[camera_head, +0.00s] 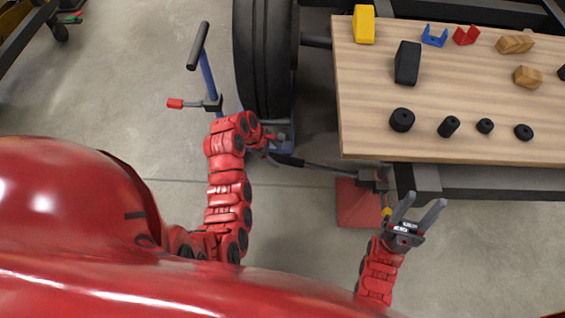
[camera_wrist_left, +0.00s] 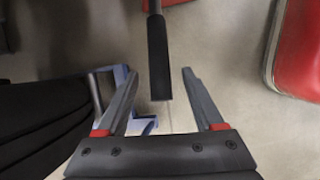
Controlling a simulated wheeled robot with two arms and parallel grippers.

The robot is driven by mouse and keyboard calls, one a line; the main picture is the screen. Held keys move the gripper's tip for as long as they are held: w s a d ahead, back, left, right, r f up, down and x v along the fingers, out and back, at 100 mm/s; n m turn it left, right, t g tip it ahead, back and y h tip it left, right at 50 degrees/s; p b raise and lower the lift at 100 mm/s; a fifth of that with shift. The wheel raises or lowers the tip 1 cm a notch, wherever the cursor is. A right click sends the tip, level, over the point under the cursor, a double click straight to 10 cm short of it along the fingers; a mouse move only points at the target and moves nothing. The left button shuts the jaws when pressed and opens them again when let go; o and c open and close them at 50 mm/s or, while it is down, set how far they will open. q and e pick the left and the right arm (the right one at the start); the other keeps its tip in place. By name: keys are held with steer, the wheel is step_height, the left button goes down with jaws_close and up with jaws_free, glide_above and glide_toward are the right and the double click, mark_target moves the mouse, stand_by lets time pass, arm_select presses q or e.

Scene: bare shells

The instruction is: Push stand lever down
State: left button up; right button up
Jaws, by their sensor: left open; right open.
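The stand is a red base (camera_head: 358,203) with a dark mechanism beside the table's near edge. Its lever, a thin dark rod (camera_head: 330,167) with a black grip (camera_head: 287,160), reaches out to the left. My left gripper (camera_head: 268,138) is beside the grip's end, partly hidden by its own arm. In the left wrist view, the black grip (camera_wrist_left: 159,55) lies between the open fingers of my left gripper (camera_wrist_left: 159,76), with gaps on both sides. My right gripper (camera_head: 421,205) is open and empty, right of the red base and in front of the table edge.
A black tyre (camera_head: 262,60) and a blue stand with a black-handled crank (camera_head: 198,45) and red-tipped lever (camera_head: 175,103) are close to my left arm. A wooden table (camera_head: 450,85) holds blocks and several black cylinders.

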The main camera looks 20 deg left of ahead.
mark_target(280, 157)
arm_select(q)
steer(key=x, duration=0.6)
steer(key=shift+r+b, duration=0.1)
steer(key=shift+b, duration=0.25)
jaws_close()
stand_by(1.0)
